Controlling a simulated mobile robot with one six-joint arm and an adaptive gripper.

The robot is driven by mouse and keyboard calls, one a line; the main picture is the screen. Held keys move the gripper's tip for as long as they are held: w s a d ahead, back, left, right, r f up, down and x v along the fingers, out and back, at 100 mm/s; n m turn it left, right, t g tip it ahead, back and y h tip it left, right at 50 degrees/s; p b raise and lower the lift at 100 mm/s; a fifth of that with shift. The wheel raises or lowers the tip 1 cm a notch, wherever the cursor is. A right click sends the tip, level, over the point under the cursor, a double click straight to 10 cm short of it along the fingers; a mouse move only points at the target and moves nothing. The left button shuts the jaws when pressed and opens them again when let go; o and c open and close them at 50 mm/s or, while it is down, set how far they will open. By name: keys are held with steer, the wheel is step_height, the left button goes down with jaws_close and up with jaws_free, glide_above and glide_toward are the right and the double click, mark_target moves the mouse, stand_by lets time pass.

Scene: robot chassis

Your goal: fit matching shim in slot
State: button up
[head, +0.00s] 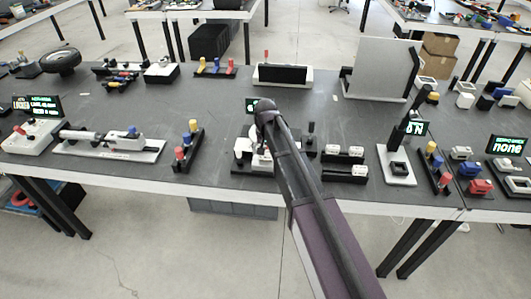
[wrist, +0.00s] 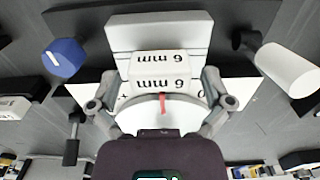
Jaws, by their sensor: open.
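In the wrist view, a white shim (wrist: 160,67) marked "6 mm" lies between my fingers, its text upside down. It is in front of a pale grey block (wrist: 150,30). My gripper (wrist: 160,106) is open, one finger on each side, with no clear grip on the shim. Whether the shim sits in a slot cannot be told. In the head view, my arm mostly covers this fixture (head: 243,149).
In the wrist view, a blue knob (wrist: 64,57) is at left and a white cylinder (wrist: 284,68) at right. In the head view, black trays with white blocks (head: 344,170) stand right of my arm. A lit display (head: 415,128) stands further right.

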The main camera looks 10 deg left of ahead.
steer(key=shift+r, duration=0.2)
step_height(320, 180, up, 10)
steer(key=p, duration=1)
steer(key=s+d+f+b, duration=0.2)
steer(key=d, duration=2.3)
steer(key=shift+d+f, duration=0.2)
steer(key=shift+s, duration=0.1)
steer(key=s, duration=1.6)
steer(key=shift+d, duration=0.35)
stand_by(1.2)
